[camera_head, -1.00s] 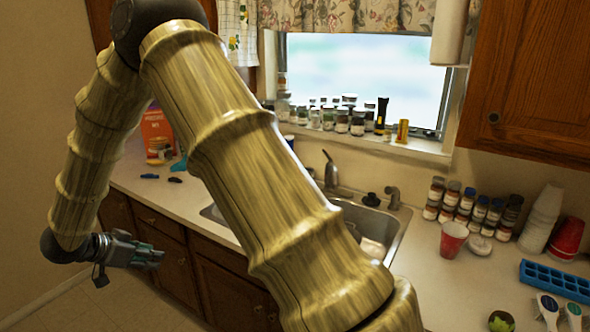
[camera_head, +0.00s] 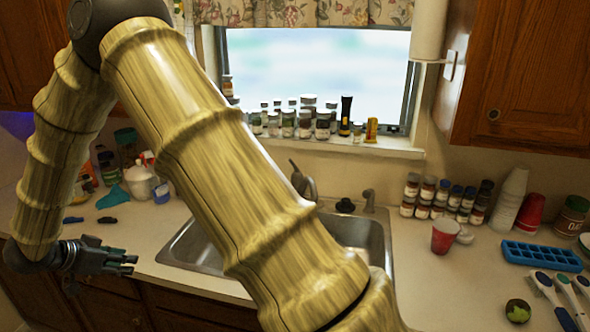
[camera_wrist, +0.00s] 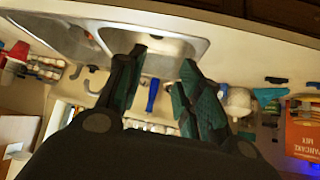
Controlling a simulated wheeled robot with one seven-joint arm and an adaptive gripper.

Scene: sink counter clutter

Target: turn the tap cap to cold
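The grey metal tap (camera_head: 303,184) stands upright behind the sink, below the window. My arm crosses in front of the sink and hides part of it. The tap's cap is too small to make out, so its setting cannot be told. My gripper (camera_head: 130,262) is at the lower left, near the counter's front edge, well left of the tap and apart from it. In the wrist view my gripper (camera_wrist: 163,60) has its two dark green fingers spread, with nothing held. The sink (camera_wrist: 165,45) shows beyond them, with the picture upside down.
A black stopper-like piece (camera_head: 345,206) and a grey sprayer (camera_head: 369,200) are right of the tap. A red cup (camera_head: 445,236), spice jars (camera_head: 437,196) and a blue ice tray (camera_head: 541,256) stand further right. A white jar (camera_head: 139,182) and a teal item (camera_head: 113,198) are left of the sink.

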